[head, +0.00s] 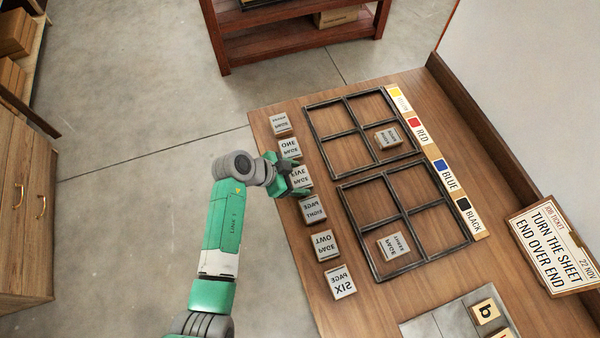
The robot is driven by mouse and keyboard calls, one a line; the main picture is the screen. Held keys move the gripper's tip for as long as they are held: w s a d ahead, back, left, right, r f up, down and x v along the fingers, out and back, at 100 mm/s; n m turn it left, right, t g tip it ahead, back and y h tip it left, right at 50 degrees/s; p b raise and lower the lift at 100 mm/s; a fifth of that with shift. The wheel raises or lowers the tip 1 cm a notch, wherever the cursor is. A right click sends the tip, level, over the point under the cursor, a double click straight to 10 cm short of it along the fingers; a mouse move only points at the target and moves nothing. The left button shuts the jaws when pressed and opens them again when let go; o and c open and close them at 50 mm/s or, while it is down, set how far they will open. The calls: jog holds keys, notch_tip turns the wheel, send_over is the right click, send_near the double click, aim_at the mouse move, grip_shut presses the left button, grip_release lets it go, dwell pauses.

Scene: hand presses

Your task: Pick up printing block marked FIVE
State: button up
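The printing block marked FIVE (302,175) is a grey-topped square block with dark mirror-style lettering. It stands third from the far end in a row along the table's left edge. My gripper (294,184) is right at this block, over its left side, and hides part of it. The view does not show whether the fingers are around the block or only above it, or whether they are open or shut.
Blocks ONE (290,148) and THREE (313,209) stand close on either side in the row; TWO (325,245) and SIX (341,281) are nearer. Two black frames (347,183) lie to the right, each holding a block. A job ticket sign (553,248) stands at right.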

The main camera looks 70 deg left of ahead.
aim_at(296, 180)
jog(key=c, duration=0.6)
jog(key=shift+r, duration=0.1)
jog(key=shift+r, duration=0.3)
jog(key=r, duration=0.1)
jog(key=r+p, duration=0.1)
jog(key=r, duration=0.1)
jog(key=shift+s+d+r, duration=0.1)
jog(key=shift+d, duration=0.1)
jog(key=s+d, duration=0.2)
jog(key=d, duration=0.2)
jog(key=s+d+p, duration=0.1)
jog(key=s+d, duration=0.2)
jog(key=d, duration=0.2)
jog(key=s+d+r+p, duration=0.1)
jog(key=s+d, duration=0.1)
jog(key=d, duration=0.2)
jog(key=shift+s+d, duration=0.15)
jog(key=shift+d, duration=0.25)
